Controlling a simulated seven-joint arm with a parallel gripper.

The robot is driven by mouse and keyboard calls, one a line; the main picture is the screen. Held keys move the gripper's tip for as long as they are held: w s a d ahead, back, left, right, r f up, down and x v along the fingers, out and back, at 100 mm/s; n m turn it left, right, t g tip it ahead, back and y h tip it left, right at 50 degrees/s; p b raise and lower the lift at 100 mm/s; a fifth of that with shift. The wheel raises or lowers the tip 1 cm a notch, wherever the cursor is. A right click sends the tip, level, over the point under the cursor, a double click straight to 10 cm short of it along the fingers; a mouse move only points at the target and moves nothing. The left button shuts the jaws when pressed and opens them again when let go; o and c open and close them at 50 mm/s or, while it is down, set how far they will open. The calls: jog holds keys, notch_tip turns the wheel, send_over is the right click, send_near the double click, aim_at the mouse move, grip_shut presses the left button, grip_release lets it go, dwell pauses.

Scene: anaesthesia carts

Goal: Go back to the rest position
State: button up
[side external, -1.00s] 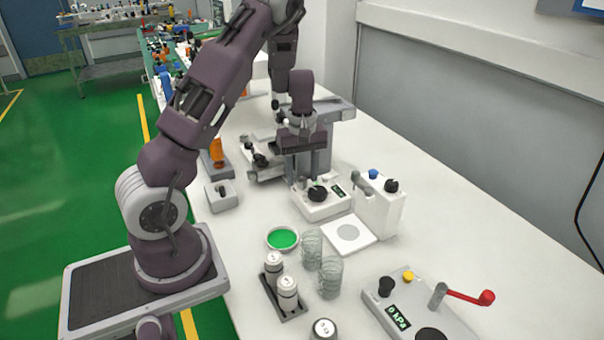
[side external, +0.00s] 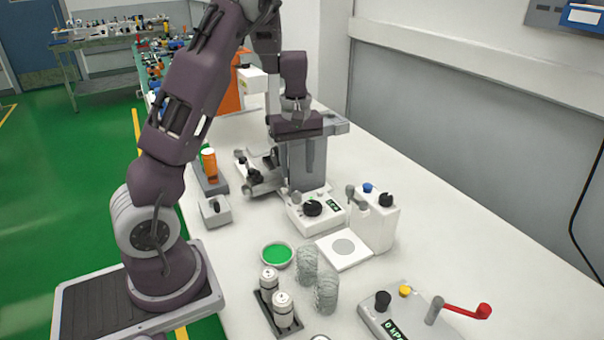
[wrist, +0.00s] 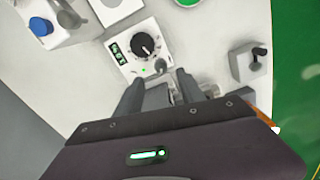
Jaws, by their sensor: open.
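A white control box (side external: 317,211) with a black knob and a green display stands below and nearer the camera. In the wrist view this box (wrist: 124,64) lies just beyond the fingertips. The height of the fingertips above the bench is hard to tell.
A grey switch box (side external: 215,211) stands left of the control box. A white unit with a blue knob (side external: 378,218) stands right.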

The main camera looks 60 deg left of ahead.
jog(key=s+d+r+m+t+h, duration=0.1)
jog(key=s+d+r+m, duration=0.15)
jog(key=d+r, duration=0.4)
jog(key=s+d+r+m+t+h, duration=0.1)
jog(key=s+d+r+m+t, duration=0.1)
jog(key=d+r+m, duration=0.4)
jog(key=s+d+r+m+t+y, duration=0.2)
jog(key=s+d+m, duration=0.5)
jog(key=s, duration=0.7)
jog(key=d, duration=0.2)
jog(key=shift+s+d+r+t, duration=0.15)
jog(key=shift+s+d+t, duration=0.1)
jog(key=shift+d+t, duration=0.05)
dwell(4.8)
